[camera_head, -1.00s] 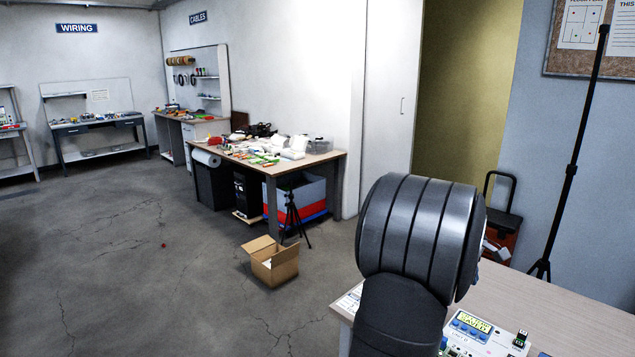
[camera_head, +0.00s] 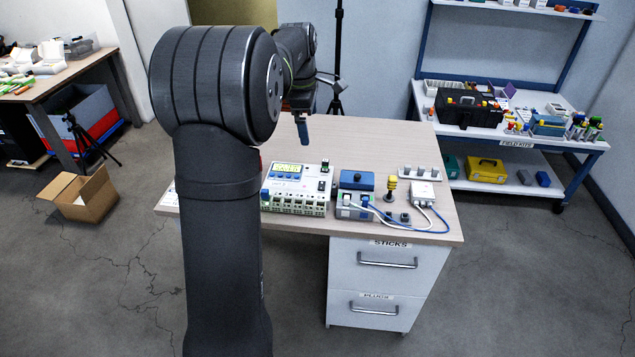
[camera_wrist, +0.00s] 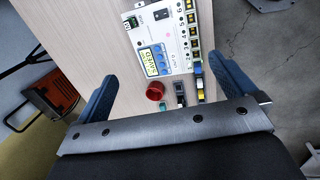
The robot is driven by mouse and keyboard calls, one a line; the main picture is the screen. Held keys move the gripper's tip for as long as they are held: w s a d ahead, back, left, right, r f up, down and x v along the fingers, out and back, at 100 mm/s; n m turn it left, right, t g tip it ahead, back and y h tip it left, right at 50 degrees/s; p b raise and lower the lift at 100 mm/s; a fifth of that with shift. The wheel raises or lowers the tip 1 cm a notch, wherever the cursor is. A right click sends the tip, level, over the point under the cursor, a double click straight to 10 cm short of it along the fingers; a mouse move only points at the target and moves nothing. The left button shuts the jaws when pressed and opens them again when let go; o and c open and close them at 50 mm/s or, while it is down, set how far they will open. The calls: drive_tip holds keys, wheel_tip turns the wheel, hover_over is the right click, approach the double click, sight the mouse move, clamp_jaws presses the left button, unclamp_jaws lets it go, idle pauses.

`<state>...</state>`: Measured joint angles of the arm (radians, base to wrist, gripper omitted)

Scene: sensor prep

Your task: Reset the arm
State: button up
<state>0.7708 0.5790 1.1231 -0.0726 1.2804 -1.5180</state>
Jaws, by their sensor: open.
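My gripper (camera_head: 303,130) shows in the head view behind my arm's big dark joint, above the far part of the wooden table (camera_head: 350,140), with a blue finger pointing down. In the wrist view my gripper (camera_wrist: 162,70) has its two blue fingers wide apart, with nothing held between them. Beyond them is the white control unit (camera_wrist: 175,22) with a lit yellow display that seems to read "SAVED". A round red part (camera_wrist: 155,91) and small plugs lie near it. The same white unit (camera_head: 310,207) stands at the table's front in the head view, partly hidden by my arm.
Right of the unit are a blue-topped box (camera_head: 357,181), a yellow stacked part (camera_head: 390,189), a white cabled box (camera_head: 424,194) and a white strip (camera_head: 419,172). The table's back right is bare. A field-kits shelf (camera_head: 520,146) stands behind right; an open carton (camera_head: 84,196) is left.

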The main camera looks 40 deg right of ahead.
drive_tip(key=s+d+f, duration=0.1)
drive_tip(key=d+f, duration=0.2)
drive_tip(key=f, duration=0.6)
drive_tip(key=shift+s+d+y, duration=0.15)
drive_tip(key=shift+y, duration=0.25)
drive_tip(key=shift+f, duration=0.1)
wheel_tip(320, 180, up, 10)
drive_tip(key=shift+s+a, duration=0.45)
drive_tip(key=shift+f, duration=0.15)
idle(0.4)
